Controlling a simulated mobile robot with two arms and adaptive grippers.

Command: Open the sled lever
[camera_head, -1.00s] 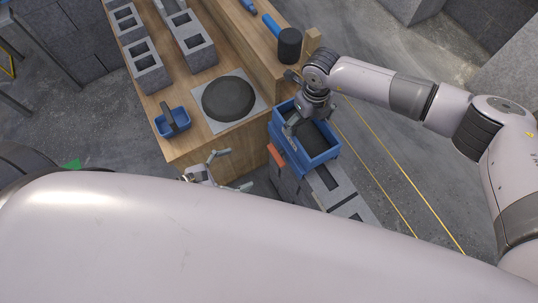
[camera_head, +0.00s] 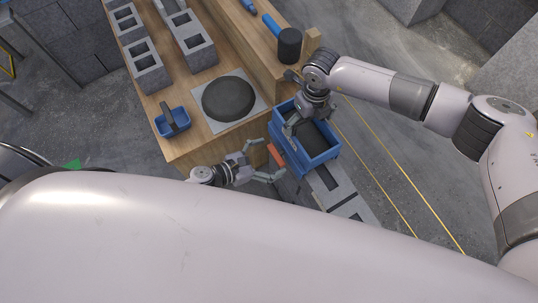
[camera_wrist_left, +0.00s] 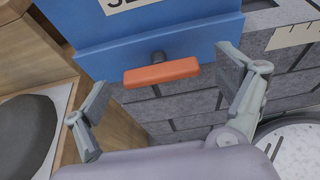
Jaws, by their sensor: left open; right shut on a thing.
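The blue sled (camera_head: 318,160) is an open box with dark contents, standing on a grey block wall (camera_head: 340,195) right of the wooden bench. Its orange lever (camera_head: 275,154) sticks out on the near-left side. In the left wrist view the lever (camera_wrist_left: 162,72) is a horizontal bar on a dark pivot against the blue side. My left gripper (camera_head: 270,160) is open and empty, its fingers spread to either side of the lever; I see no contact. My right gripper (camera_head: 298,121) is shut on the sled at its far-left part; the exact grip is partly hidden.
The wooden bench (camera_head: 188,151) holds a blue basket (camera_head: 172,124), a round dark disc (camera_head: 229,99) on a pale plate, several grey blocks (camera_head: 147,65) and a black-headed mallet (camera_head: 289,45). The floor (camera_head: 420,150) right of the wall is clear.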

